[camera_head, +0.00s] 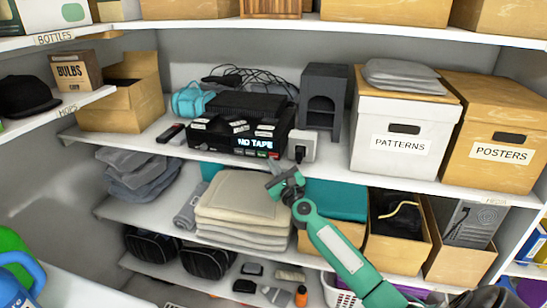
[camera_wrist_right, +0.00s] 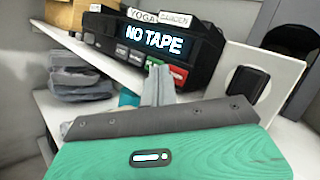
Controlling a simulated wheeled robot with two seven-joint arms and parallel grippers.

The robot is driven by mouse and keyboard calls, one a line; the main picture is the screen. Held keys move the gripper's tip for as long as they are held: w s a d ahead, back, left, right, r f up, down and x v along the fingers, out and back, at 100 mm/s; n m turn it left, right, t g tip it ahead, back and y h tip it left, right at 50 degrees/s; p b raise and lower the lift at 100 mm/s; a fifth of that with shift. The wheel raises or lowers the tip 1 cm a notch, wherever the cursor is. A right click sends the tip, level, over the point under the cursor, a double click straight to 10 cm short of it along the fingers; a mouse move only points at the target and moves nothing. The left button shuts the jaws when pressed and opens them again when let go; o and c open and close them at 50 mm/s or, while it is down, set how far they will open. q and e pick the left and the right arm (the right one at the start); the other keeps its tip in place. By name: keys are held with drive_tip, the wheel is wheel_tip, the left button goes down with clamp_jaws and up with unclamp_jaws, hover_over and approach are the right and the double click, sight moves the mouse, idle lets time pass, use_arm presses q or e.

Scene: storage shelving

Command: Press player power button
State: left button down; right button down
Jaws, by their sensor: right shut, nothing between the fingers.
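The black player (camera_head: 222,138) sits on the middle shelf with its display lit "NO TAPE". In the right wrist view, the player (camera_wrist_right: 205,48) shows a row of front buttons below the display: grey ones at the left, then a green button (camera_wrist_right: 153,62) and a red button (camera_wrist_right: 177,72) at the right. Which one is the power button I cannot tell. My right gripper (camera_head: 273,170) is shut and empty, just below the player's front right. In the right wrist view the gripper's fingertips (camera_wrist_right: 159,74) overlap the view just below the green and red buttons; contact is not clear. My left gripper is not in view.
A white outlet-like box (camera_head: 302,146) stands close to the player's right. Labelled tapes (camera_head: 239,127) lie on top of the player, and a black remote (camera_head: 170,133) lies at its left. Folded beige cloths (camera_head: 240,210) lie on the shelf below.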

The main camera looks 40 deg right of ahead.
idle(0.8)
drive_tip(key=shift+w+d, duration=0.3)
drive_tip(key=shift+w+d+b, duration=0.25)
drive_tip(key=shift+d+b, duration=0.05)
drive_tip(key=shift+b, duration=0.05)
idle(0.6)
drive_tip(key=shift+s+a, duration=0.1)
idle(0.3)
drive_tip(key=shift+s+a+p, duration=0.45)
drive_tip(key=shift+a, duration=0.05)
drive_tip(key=shift+a, duration=0.1)
drive_tip(key=s+a+p, duration=0.2)
drive_tip(key=s+a, duration=0.1)
drive_tip(key=shift+s+a, duration=0.1)
drive_tip(key=shift+a, duration=0.2)
